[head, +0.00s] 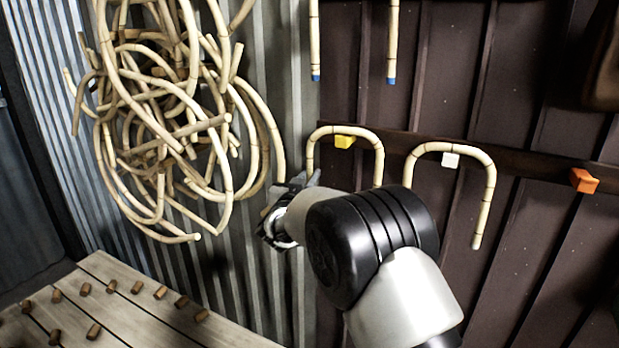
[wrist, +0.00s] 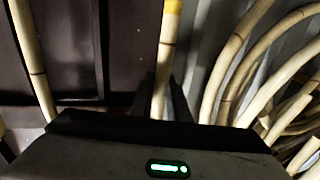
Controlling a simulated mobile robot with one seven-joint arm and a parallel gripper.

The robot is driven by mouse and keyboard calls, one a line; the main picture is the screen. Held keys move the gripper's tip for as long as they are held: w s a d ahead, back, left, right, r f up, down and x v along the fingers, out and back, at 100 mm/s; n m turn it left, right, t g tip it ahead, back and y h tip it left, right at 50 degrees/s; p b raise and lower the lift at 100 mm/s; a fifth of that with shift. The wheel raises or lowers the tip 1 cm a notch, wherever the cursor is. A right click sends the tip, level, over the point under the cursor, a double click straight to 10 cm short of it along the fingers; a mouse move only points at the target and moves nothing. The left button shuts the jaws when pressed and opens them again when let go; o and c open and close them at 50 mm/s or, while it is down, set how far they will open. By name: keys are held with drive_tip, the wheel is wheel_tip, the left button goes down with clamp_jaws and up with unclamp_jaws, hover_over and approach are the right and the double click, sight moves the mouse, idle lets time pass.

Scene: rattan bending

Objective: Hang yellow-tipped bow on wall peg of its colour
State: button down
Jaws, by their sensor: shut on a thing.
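The yellow-tipped bow (head: 372,142) is an upside-down U of rattan against the dark wall. Its arch passes just over the yellow wall peg (head: 344,142); I cannot tell whether it rests on it. My gripper (head: 304,180) is shut on its left leg. The right leg runs down behind my arm in the head view.
A second bow (head: 488,170) hangs over the white peg (head: 450,160) to the right. The orange peg (head: 584,181) is bare. Blue-tipped legs (head: 314,45) hang above. A large rattan tangle (head: 165,130) hangs on the left. A slatted table (head: 130,315) holds several short pegs below.

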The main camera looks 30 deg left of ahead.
drive_tip(key=c, duration=1.6)
unclamp_jaws()
drive_tip(key=shift+s, duration=0.1)
drive_tip(key=b+v, duration=0.1)
drive_tip(key=v, duration=1.6)
drive_tip(key=shift+s+b, duration=0.15)
drive_tip(key=shift+b, duration=0.15)
drive_tip(key=shift+s, duration=0.1)
drive_tip(key=v, duration=0.3)
drive_tip(key=a+v, duration=0.1)
drive_tip(key=v, duration=0.4)
drive_tip(key=shift+s+a, duration=0.35)
drive_tip(key=shift+s, duration=0.15)
